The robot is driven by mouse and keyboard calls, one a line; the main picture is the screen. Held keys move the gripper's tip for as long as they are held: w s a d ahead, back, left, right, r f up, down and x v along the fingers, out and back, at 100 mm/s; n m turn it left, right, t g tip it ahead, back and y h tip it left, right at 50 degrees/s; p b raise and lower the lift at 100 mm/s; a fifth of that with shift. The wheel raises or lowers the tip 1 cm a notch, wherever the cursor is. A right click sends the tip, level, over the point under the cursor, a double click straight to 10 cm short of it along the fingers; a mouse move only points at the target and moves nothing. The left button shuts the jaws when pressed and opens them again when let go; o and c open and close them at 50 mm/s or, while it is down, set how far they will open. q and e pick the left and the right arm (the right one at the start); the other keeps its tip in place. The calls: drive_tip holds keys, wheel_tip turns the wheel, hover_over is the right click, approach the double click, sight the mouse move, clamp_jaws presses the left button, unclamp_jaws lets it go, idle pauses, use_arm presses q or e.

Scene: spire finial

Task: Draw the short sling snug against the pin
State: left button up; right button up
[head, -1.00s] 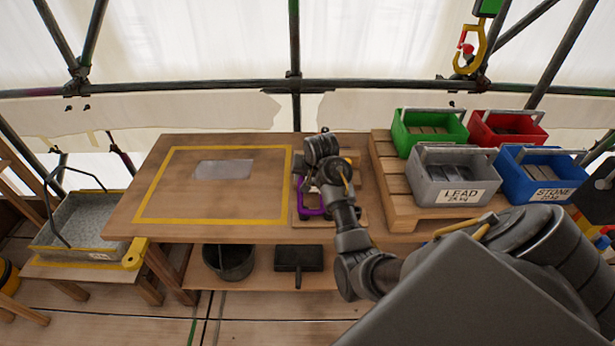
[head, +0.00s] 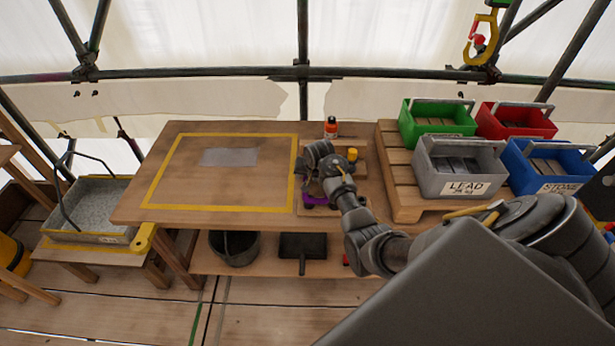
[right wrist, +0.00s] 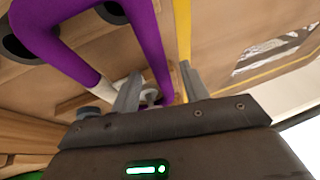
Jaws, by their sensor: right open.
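The purple sling (right wrist: 85,45) fills the upper left of the right wrist view as a bent loop. Its purple also shows in the head view (head: 314,200), low beside my right gripper on the bench's right part. My right gripper (right wrist: 160,85) is open, its two grey fingers pointing at the bench. A small pale metal part (right wrist: 150,92) shows between the fingers, with a purple strand beside it; I cannot tell whether it is the pin or whether the fingers touch it. In the head view my right gripper (head: 305,178) partly hides the sling. My left gripper is out of view.
The workbench (head: 215,212) has a yellow-taped area with a grey sheet (head: 228,157). A bottle with an orange top (head: 331,127) stands at the bench's back edge. A pallet (head: 395,170) with green, red, grey LEAD (head: 465,187) and blue STONE crates is on the right.

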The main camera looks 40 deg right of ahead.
sight(311, 201)
drive_tip(key=shift+w+d+f, duration=0.1)
drive_tip(key=shift+w+f, duration=0.15)
drive_tip(key=shift+f, duration=0.4)
clamp_jaws()
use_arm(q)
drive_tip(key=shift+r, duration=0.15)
use_arm(e)
drive_tip(key=shift+s, duration=0.1)
drive_tip(key=shift+s+a+r+p, duration=0.1)
drive_tip(key=shift+s+a+p, duration=0.45)
drive_tip(key=shift+p, duration=0.15)
drive_tip(key=shift+s+a, duration=0.35)
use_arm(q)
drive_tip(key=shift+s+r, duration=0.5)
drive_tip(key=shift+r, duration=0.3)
